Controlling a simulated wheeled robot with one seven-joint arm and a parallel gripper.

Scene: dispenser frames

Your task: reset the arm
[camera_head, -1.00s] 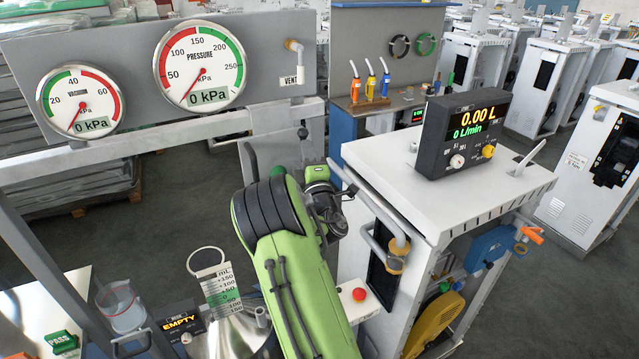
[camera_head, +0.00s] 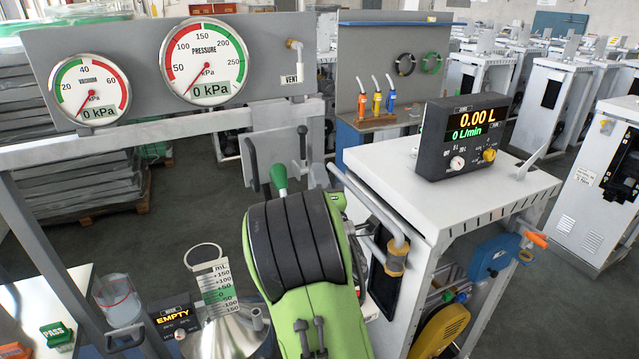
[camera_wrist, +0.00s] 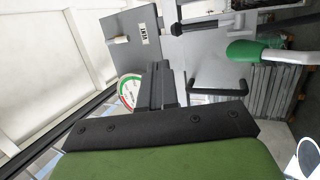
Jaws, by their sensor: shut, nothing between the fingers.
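My green and black arm (camera_head: 305,265) rises from the bottom middle of the head view, its wide black-banded joint near the middle. My gripper is hidden behind it there. In the wrist view, the dark fingers of my gripper (camera_wrist: 162,85) stick out past the black bolted edge of its green body. They are together with nothing held between them. A green-handled lever (camera_head: 279,176) stands just behind my arm in the head view. Its green grip also shows at the right of the wrist view (camera_wrist: 256,51), apart from the fingers.
The white dispenser cabinet (camera_head: 480,198) with its black display box (camera_head: 462,135) stands close on the right. The gauge panel (camera_head: 140,70) is behind on the left. A metal funnel (camera_head: 222,335) and a clear beaker (camera_head: 118,300) are at lower left.

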